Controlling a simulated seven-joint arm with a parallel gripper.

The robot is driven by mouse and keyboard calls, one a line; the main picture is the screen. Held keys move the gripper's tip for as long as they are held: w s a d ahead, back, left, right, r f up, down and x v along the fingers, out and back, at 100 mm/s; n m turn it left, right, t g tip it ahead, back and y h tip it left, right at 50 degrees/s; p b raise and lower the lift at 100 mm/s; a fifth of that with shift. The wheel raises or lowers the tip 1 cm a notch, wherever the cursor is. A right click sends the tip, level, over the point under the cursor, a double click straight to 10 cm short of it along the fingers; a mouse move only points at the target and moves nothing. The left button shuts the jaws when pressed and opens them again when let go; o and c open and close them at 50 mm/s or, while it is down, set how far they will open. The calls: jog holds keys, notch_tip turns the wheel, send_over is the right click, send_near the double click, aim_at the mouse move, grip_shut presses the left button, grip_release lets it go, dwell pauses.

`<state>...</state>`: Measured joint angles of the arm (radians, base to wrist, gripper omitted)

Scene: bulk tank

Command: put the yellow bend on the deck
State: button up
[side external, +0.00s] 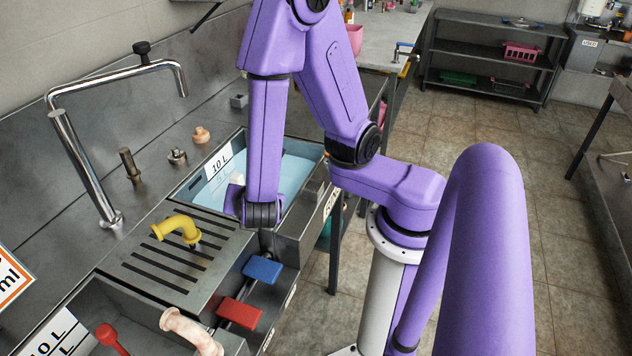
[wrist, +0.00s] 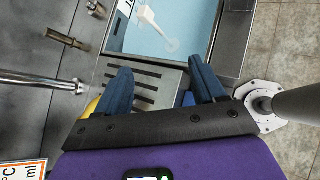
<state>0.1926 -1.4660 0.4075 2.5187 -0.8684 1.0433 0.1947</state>
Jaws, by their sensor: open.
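The yellow bend (side external: 180,228) is a short curved pipe piece on the slatted metal deck (side external: 140,268), between the two tanks, in the side view. One end points left and the other turns down toward the slats. In the wrist view only a sliver of the yellow bend (wrist: 92,106) shows beside the left finger. My gripper (wrist: 159,68) is open and empty above the deck, its fingers reaching toward the water tank. In the side view my arm mostly hides the gripper.
A water-filled tank (side external: 292,246) lies behind the deck; a pale object (wrist: 150,18) is in its water. A tall chrome faucet (side external: 82,168) stands at left. Blue (side external: 262,268) and red (side external: 240,313) blocks sit at the front edge. A pinkish bend (side external: 190,328) is by the near tank.

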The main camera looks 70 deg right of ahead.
jog(key=s+r+m+g+y, duration=0.3)
jog(key=s+m+y, duration=0.1)
jog(key=s, duration=0.2)
jog(key=s+d+r+m+g+y, duration=0.1)
jog(key=s+r+m+g+y, duration=0.2)
jog(key=s, duration=0.4)
jog(key=shift+s+d+r+m+y, duration=0.15)
jog(key=shift+r+m+y, duration=0.55)
jog(key=shift+m, duration=0.1)
